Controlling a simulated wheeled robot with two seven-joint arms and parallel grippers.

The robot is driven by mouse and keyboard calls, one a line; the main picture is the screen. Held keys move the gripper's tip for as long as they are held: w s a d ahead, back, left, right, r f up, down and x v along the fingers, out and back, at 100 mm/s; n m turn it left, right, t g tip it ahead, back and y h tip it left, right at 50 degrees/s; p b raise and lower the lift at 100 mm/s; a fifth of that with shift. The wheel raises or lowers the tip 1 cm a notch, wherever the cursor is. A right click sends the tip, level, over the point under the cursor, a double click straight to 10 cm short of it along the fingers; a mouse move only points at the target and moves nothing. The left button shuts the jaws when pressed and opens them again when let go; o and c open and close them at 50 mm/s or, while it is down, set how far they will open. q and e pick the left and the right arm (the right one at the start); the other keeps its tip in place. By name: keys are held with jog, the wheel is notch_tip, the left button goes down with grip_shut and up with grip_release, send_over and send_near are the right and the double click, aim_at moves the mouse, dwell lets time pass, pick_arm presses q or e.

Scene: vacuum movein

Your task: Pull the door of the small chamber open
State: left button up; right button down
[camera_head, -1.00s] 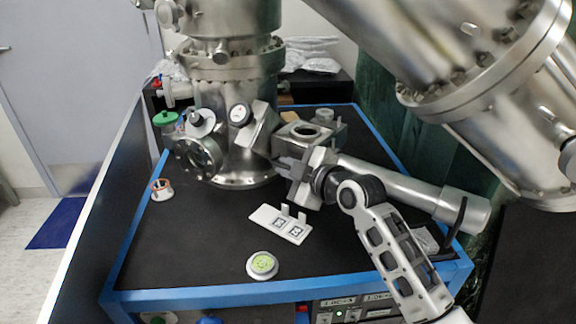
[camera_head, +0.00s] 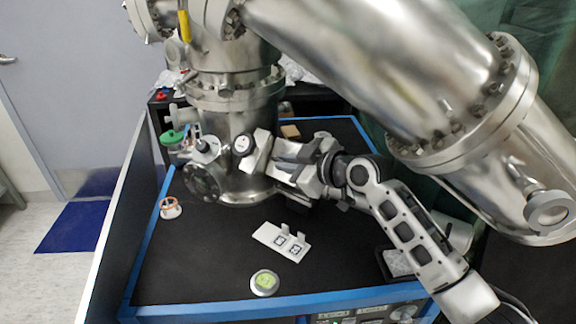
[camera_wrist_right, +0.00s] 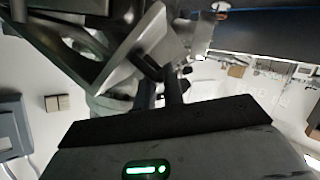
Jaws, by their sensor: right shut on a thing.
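The small metal chamber (camera_head: 260,150) is beside the large steel column in the head view, to the right of a round gauge. My right gripper (camera_head: 284,172) is in front of it and hides much of its body and door. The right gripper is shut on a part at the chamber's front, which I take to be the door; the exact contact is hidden. I cannot tell how far the door stands open. In the right wrist view, the dark fingers (camera_wrist_right: 160,92) reach up beside an angled metal part. My left gripper is not in view.
A white plate with two square markers (camera_head: 281,241) and a round piece with a green top (camera_head: 264,282) lie on the black, blue-edged table (camera_head: 200,270). A small orange-rimmed cup (camera_head: 170,208) stands left. A large steel tube (camera_head: 400,75) slants overhead, close above my right arm.

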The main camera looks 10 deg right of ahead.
jog(key=shift+w+d+r, duration=0.15)
jog(key=shift+r, duration=0.35)
jog(key=c, duration=1.5)
grip_release()
jog(key=shift+f, duration=0.1)
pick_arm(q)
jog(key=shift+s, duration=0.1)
